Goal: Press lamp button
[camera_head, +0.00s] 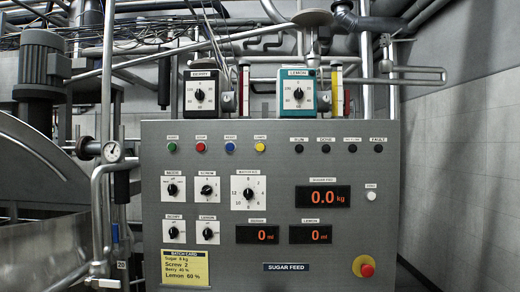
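A grey control panel (270,185) labelled SUGAR FEED fills the middle of the camera_head view. Along its upper left is a row of small round buttons: a green one (171,147), a red one (200,147), a blue one (230,147) and a yellow one (260,147). The tag above the yellow button seems to read LAMPS, but it is tiny. Several dark round indicators, including the leftmost (299,148) and the one under FAULT (378,148), sit at the upper right and look unlit. Neither of my grippers shows.
Knobs on white plates (248,193) and displays, such as the 0.0 kg display (323,197), cover the panel. A red stop button (366,269) is at lower right. Dial boxes (296,94) stand on top. Pipes and a tank (45,250) crowd the left.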

